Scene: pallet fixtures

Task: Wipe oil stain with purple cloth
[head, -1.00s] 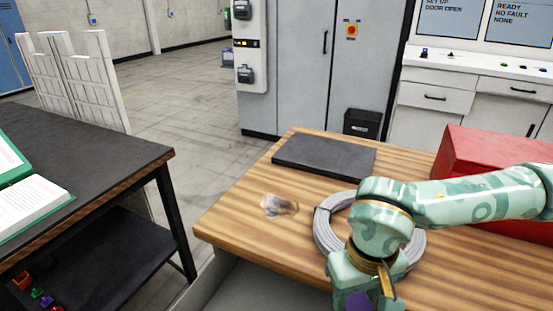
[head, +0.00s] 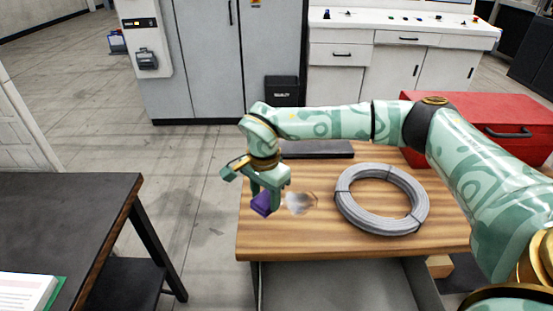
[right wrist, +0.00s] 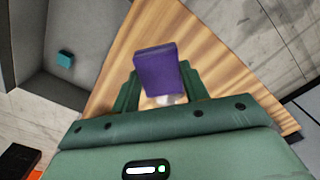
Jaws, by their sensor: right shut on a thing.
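My right gripper (head: 256,188) is shut on the purple cloth (head: 265,203), a small folded block in the head view. In the right wrist view the purple cloth (right wrist: 158,70) sits between the fingers of my right gripper (right wrist: 160,88). The oil stain (head: 299,202) is a greyish smear on the wooden table (head: 330,240), near its left edge. The cloth is just left of the stain in the head view. Whether it touches the table I cannot tell. A pale bit of the stain (right wrist: 168,99) shows below the cloth in the right wrist view. My left gripper is not in view.
A coil of grey cable (head: 350,207) lies right of the stain. A dark flat plate (head: 318,149) lies at the table's back, partly behind my arm. A red toolbox (head: 470,120) stands at the back right. A black table (head: 70,215) is at the left, across a gap.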

